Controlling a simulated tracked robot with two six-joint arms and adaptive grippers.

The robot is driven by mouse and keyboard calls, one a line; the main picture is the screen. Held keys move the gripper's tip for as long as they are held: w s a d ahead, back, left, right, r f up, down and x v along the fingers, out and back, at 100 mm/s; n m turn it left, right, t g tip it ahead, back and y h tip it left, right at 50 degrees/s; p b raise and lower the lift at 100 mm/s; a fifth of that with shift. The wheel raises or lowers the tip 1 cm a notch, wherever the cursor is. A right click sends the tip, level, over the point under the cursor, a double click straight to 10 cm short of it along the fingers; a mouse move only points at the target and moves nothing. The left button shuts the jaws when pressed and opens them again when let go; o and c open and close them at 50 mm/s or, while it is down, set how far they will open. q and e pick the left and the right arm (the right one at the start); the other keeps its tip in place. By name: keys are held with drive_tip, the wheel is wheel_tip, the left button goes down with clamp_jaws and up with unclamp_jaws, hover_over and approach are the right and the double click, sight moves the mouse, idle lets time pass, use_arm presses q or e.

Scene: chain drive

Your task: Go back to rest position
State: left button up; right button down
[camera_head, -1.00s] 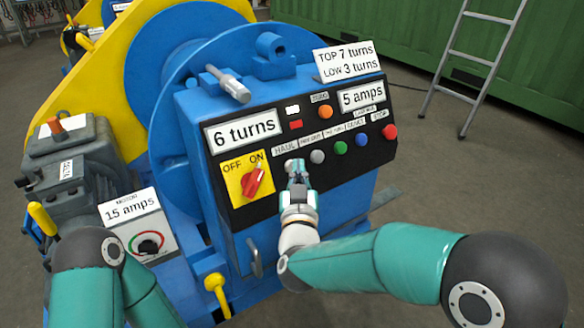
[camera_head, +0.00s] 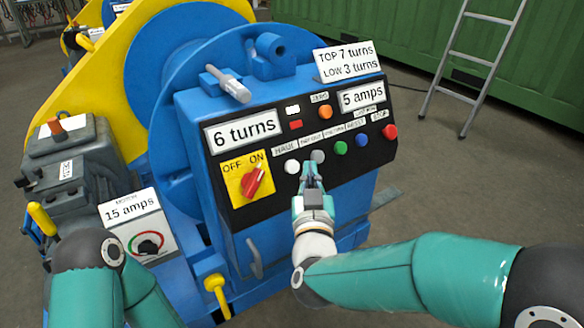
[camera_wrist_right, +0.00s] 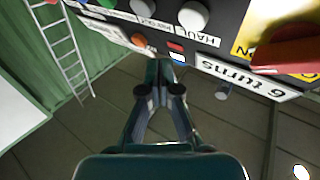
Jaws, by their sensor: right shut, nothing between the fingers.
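My right gripper (camera_head: 312,178) is shut and empty in front of the black control panel (camera_head: 235,205). Its tips are just below the white button (camera_head: 292,166) and the grey button (camera_head: 317,156); I cannot tell from the head view how far they are from the panel. In the right wrist view the closed fingers (camera_wrist_right: 160,75) point towards the panel, with the white button (camera_wrist_right: 193,15) above them and a gap showing. My left arm (camera_head: 88,275) shows at the lower left, but its gripper is not in view.
The blue winch (camera_head: 185,65) with its yellow frame fills the left. A red switch (camera_head: 253,182) points towards ON. Signs read "6 turns" (camera_head: 242,131) and "5 amps" (camera_head: 361,96). A ladder (camera_head: 455,95) leans at the right; the floor (camera_head: 470,190) there is clear.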

drive_tip(key=shift+s+d+r, duration=0.35)
drive_tip(key=shift+s+d, duration=0.05)
drive_tip(key=shift+s, duration=0.15)
